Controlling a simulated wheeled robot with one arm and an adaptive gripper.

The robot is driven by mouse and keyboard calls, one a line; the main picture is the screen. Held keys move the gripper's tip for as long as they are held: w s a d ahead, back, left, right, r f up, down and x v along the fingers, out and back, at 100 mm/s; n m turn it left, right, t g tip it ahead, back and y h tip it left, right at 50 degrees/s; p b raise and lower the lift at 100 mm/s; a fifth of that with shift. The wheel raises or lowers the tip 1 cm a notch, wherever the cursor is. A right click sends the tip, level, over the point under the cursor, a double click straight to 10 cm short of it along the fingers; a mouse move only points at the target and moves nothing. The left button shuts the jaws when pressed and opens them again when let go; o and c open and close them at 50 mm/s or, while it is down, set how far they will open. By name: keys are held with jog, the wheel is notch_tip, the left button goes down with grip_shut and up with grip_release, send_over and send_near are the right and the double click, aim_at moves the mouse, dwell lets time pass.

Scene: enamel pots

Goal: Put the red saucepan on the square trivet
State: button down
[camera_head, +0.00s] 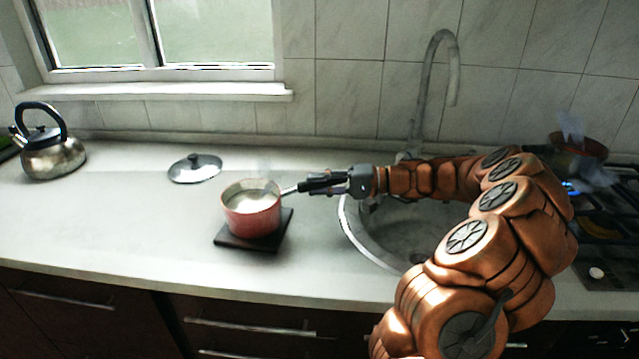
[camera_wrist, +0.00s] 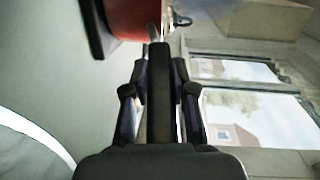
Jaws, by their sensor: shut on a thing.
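The red saucepan (camera_head: 252,216) is upright over the dark square trivet (camera_head: 236,242) on the counter, with pale contents and faint steam. I cannot tell whether its base touches the trivet or hovers just above it. My gripper (camera_head: 312,185) is shut on the saucepan's handle, to the right of the pan. In the wrist view, my gripper (camera_wrist: 160,95) has its fingers on both sides of the handle. The red pan side (camera_wrist: 132,15) and a dark trivet edge (camera_wrist: 93,25) show at the top there.
A lid (camera_head: 195,168) lies behind and left of the pan. A kettle (camera_head: 50,150) stands at the far left. The sink (camera_head: 385,235) and tall tap (camera_head: 432,90) are to the right. A steaming dark red pot (camera_head: 580,147) is on the hob. The counter left of the trivet is clear.

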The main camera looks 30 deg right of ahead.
jog(key=shift+f, duration=0.15)
jog(key=c, duration=0.9)
grip_release()
jog(key=shift+c, duration=0.2)
